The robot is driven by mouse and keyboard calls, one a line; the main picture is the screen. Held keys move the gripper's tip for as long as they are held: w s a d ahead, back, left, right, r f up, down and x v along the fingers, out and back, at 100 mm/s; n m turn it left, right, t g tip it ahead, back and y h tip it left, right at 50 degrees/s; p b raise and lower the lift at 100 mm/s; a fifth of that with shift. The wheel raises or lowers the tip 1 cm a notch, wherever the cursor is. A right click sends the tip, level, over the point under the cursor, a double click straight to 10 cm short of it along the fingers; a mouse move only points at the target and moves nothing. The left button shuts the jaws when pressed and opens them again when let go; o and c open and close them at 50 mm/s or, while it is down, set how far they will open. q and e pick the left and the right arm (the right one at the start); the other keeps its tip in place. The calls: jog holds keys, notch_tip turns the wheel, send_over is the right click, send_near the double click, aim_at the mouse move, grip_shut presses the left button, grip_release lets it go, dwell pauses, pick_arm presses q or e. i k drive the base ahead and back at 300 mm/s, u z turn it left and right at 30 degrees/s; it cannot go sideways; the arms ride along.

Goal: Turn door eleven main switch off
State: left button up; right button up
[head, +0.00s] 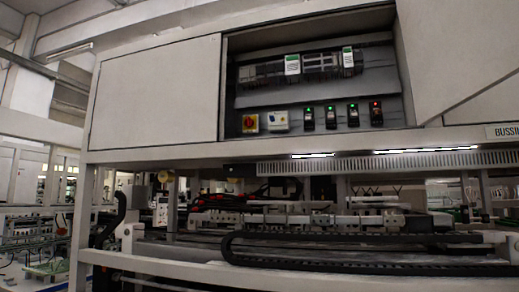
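An open cabinet bay (300,88) is high in the middle of the head view. Its lower strip bears a red-and-yellow rotary switch (250,123) at the left, with a white box with a blue mark (278,121) beside it. To the right is a row of small black switches: three show green lights (308,118), (331,116), (353,114), and the rightmost shows a red light (376,112). Labels are too small to read, so I cannot tell which is door eleven's main switch. Neither gripper is in view.
Above the switches are rail-mounted modules (318,65) with green-and-white tags. A closed grey panel (155,92) covers the left, and a slanted panel (455,50) borders the right. A white frame beam (190,262) and black cable chain (345,240) cross below.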

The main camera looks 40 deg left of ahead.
aim_at(249, 122)
jog(key=u, duration=0.6)
jog(key=i, duration=1.65)
jog(key=u, duration=0.65)
